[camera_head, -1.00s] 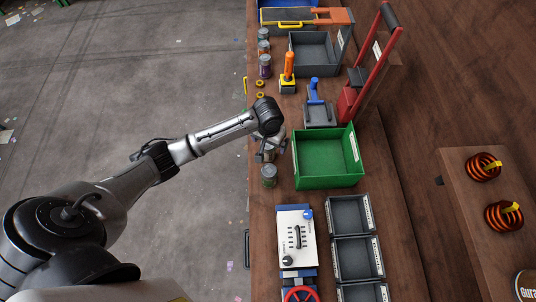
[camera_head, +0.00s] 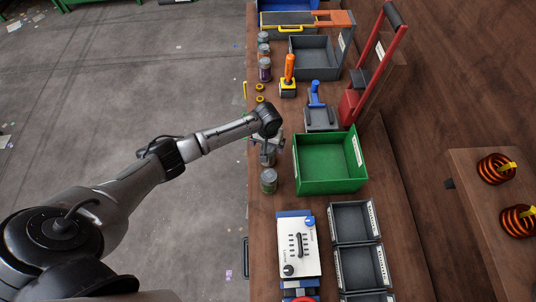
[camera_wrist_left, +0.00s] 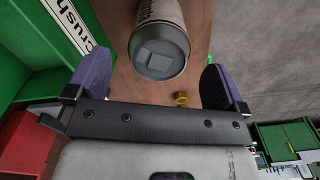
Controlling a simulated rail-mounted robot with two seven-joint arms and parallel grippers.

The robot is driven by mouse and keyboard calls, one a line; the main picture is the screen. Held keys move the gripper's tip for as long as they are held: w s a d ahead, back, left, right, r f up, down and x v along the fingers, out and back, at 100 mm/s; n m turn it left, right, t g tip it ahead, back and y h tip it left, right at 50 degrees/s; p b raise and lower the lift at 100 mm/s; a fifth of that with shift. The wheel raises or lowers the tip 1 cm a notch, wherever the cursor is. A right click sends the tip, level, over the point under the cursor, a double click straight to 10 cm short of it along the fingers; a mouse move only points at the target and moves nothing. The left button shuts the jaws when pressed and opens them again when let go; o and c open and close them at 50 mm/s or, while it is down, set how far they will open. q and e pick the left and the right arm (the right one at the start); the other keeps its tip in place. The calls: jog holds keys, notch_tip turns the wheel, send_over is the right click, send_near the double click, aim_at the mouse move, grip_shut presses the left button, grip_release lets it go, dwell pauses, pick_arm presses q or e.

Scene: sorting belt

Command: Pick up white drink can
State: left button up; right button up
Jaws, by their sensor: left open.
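A drink can (camera_wrist_left: 158,45) with a pale body and dark lettering stands out in the left wrist view, its grey end facing the camera. It is ahead of and between the two dark purple fingers of my left gripper (camera_wrist_left: 160,85), nearer the top edge, with its far end cut off. The fingers are open, with nothing held between them. In the head view my left gripper (camera_head: 267,148) is low over the table edge, left of the green crate, and its tips are hard to make out. A greyish-green can (camera_head: 268,181) stands just in front of it. My right gripper is not in view.
The green crate (camera_head: 330,187) is close on the right of the gripper. Several jars (camera_head: 264,70) stand along the table edge farther back. Small yellow rings (camera_head: 260,99) lie behind the gripper. A white-topped device (camera_head: 297,240) and grey bins (camera_head: 352,222) are in front.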

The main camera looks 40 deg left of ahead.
aim_at(268, 152)
pick_arm(q)
jog(key=shift+f+b, duration=0.3)
jog(key=shift+f, duration=2.3)
jog(key=c, duration=1)
